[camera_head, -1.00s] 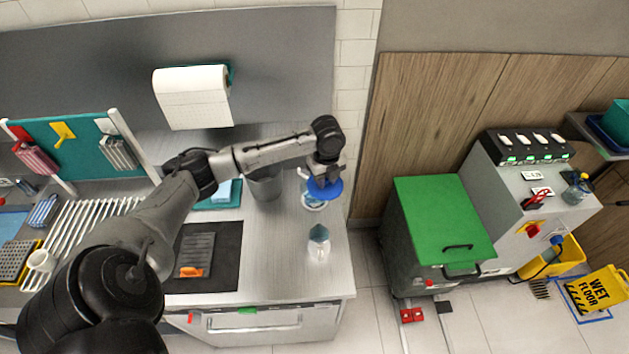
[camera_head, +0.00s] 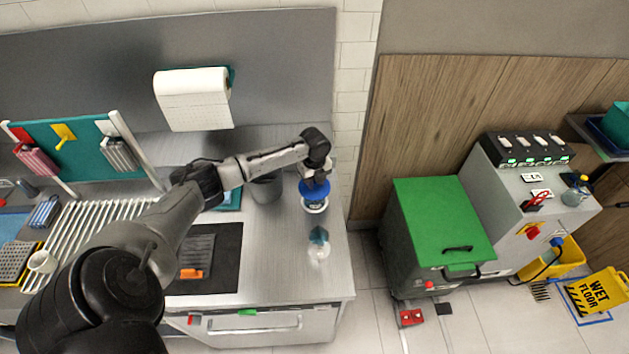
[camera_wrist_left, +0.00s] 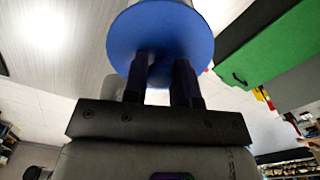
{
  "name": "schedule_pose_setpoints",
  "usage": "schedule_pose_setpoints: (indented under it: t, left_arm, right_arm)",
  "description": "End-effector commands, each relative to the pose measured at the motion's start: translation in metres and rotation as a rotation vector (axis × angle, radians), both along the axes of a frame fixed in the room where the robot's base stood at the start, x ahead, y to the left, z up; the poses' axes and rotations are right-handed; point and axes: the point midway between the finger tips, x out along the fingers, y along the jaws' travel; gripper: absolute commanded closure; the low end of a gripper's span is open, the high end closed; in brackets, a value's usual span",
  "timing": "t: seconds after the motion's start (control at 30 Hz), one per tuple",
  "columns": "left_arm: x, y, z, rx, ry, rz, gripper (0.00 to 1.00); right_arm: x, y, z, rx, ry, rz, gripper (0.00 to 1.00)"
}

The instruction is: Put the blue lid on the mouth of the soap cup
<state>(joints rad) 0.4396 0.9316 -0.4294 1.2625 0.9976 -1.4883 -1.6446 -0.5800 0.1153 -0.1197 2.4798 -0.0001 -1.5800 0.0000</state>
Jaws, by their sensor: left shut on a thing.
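The blue lid (camera_head: 316,197) is in my left gripper (camera_head: 315,180), which is shut on its knob. In the left wrist view the blue disc (camera_wrist_left: 135,30) spreads beyond the two dark fingers of my left gripper (camera_wrist_left: 162,72). The soap cup (camera_head: 316,209) is a small white cup on the right end of the counter. It is directly under the lid in the head view and only its lower front shows; the lid hides its mouth. I cannot tell whether lid and cup touch. My right gripper is not in view.
A clear bottle with a teal top (camera_head: 319,243) stands in front of the cup. A grey bin (camera_head: 266,188) stands to its left. A black mat (camera_head: 222,260) lies further left. The counter's right edge is close to the cup.

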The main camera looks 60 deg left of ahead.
Motion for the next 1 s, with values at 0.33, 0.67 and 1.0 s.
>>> schedule_pose_setpoints:
  t: [0.33, 0.67, 1.0]
  left_arm:
    - [0.000, 0.000, -0.003, 0.001, 0.000, 0.000, 0.96]
    - [0.000, 0.000, -0.013, 0.001, -0.001, 0.001, 0.96]
    - [0.000, 0.000, -0.012, 0.001, -0.001, 0.000, 0.49]
  right_arm:
    - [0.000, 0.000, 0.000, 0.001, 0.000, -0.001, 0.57]
    - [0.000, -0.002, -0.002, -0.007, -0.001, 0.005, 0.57]
    - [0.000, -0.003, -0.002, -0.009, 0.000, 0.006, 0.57]
